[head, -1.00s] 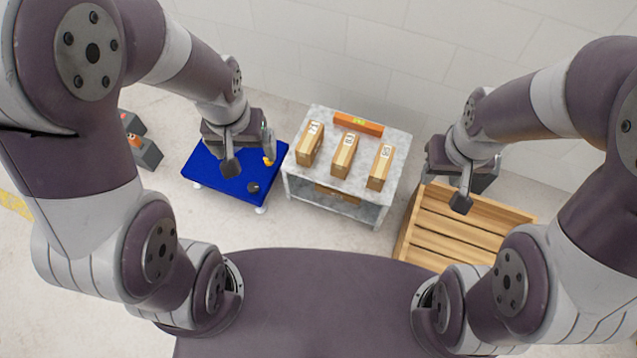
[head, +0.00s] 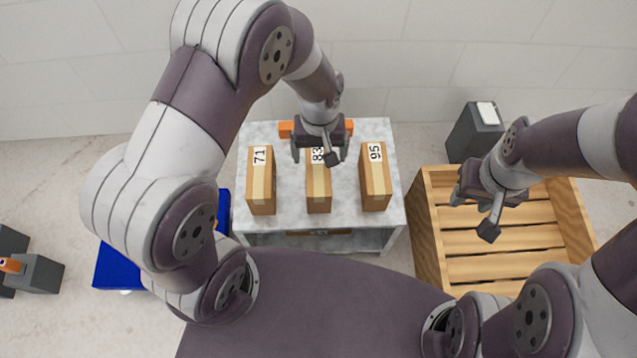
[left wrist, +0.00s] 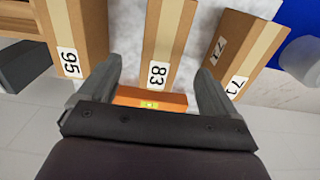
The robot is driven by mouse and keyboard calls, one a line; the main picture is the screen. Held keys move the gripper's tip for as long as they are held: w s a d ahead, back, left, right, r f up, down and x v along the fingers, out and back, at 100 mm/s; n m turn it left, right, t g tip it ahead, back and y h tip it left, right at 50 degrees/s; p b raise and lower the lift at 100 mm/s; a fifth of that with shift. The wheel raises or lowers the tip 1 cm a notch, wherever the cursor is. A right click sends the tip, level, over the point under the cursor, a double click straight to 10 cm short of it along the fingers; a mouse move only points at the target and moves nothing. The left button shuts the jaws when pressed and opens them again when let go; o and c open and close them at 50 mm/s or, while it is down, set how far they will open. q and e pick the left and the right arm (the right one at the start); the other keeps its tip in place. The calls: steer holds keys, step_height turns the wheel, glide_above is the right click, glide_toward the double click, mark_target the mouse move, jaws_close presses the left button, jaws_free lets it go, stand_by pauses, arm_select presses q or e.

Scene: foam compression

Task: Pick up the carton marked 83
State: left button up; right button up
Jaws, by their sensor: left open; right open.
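The carton marked 83 (head: 318,197) is a brown box with a tan tape strip, in the middle of three cartons on the grey marble-topped table (head: 285,220). Its label also shows in the left wrist view (left wrist: 158,74). My left gripper (head: 322,155) is open over the labelled far end of this carton and hides part of it. In the left wrist view the carton's labelled end appears between the two spread fingers (left wrist: 157,70); I cannot tell the height gap. My right gripper (head: 473,213) is open and empty over the wooden crate.
Carton 71 (head: 261,185) stands left and carton 95 (head: 375,180) right, with narrow gaps. An orange spirit level (left wrist: 150,98) lies behind carton 83. The slatted crate (head: 425,225) is right of the table, a blue platform (head: 115,265) left. A grey box (head: 474,135) stands behind the crate.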

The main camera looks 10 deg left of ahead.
mark_target(318, 169)
arm_select(q)
step_height(318, 169, down, 8)
steer(key=b, duration=0.5)
steer(key=shift+s+a+f, duration=0.1)
steer(key=shift+a+f, duration=0.05)
steer(key=shift+f, duration=0.1)
steer(key=shift+r, duration=0.2)
steer(key=c, duration=1.5)
